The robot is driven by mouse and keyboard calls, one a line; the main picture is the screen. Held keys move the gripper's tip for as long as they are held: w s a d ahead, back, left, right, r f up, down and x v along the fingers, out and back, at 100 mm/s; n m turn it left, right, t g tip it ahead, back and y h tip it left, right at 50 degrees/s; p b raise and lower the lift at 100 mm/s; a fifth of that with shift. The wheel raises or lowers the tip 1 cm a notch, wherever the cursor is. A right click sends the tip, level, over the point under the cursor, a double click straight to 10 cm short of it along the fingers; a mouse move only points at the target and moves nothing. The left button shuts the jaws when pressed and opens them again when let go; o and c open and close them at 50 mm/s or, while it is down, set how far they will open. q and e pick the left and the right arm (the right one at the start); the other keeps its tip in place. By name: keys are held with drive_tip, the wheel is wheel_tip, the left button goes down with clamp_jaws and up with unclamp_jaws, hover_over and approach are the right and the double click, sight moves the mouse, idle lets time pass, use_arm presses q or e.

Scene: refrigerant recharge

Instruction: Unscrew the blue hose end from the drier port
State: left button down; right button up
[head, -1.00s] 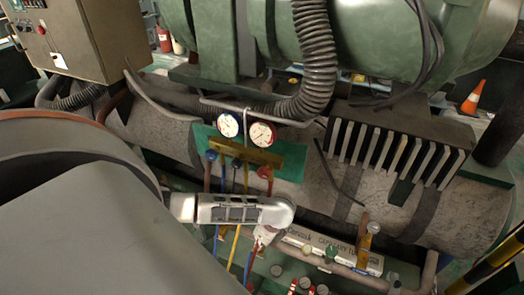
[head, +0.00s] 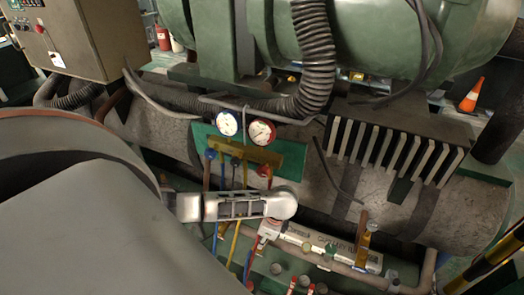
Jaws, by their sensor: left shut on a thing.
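The blue hose (head: 247,266) runs up toward the fingers from below. The drier port is also hidden, so I cannot tell whether the hose end is still on it. My right gripper is not in view.
Two gauges, blue-rimmed (head: 227,124) and red-rimmed (head: 262,132), sit above a brass manifold (head: 250,153) on a green plate. Yellow and red hoses hang close by. A copper pipe (head: 345,270) and a brass valve (head: 369,232) lie right of the gripper.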

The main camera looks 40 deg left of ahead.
use_arm(q)
drive_tip(key=n, duration=0.3)
drive_tip(key=shift+w+n+g+h, duration=0.1)
drive_tip(key=shift+n+g+h, duration=0.2)
drive_tip(key=shift+a+n, duration=0.1)
drive_tip(key=shift+n, duration=0.8)
drive_tip(key=shift+r, duration=0.1)
drive_tip(key=shift+s+a+v, duration=0.1)
drive_tip(key=shift+a+v, duration=0.05)
drive_tip(key=shift+v, duration=0.6)
drive_tip(key=shift+s+a+v, duration=0.1)
drive_tip(key=shift+s+v, duration=0.05)
drive_tip(key=shift+v, duration=0.6)
drive_tip(key=shift+s+a+v, duration=0.1)
drive_tip(key=shift+a+v, duration=0.05)
drive_tip(key=shift+v, duration=0.65)
drive_tip(key=shift+r, duration=0.15)
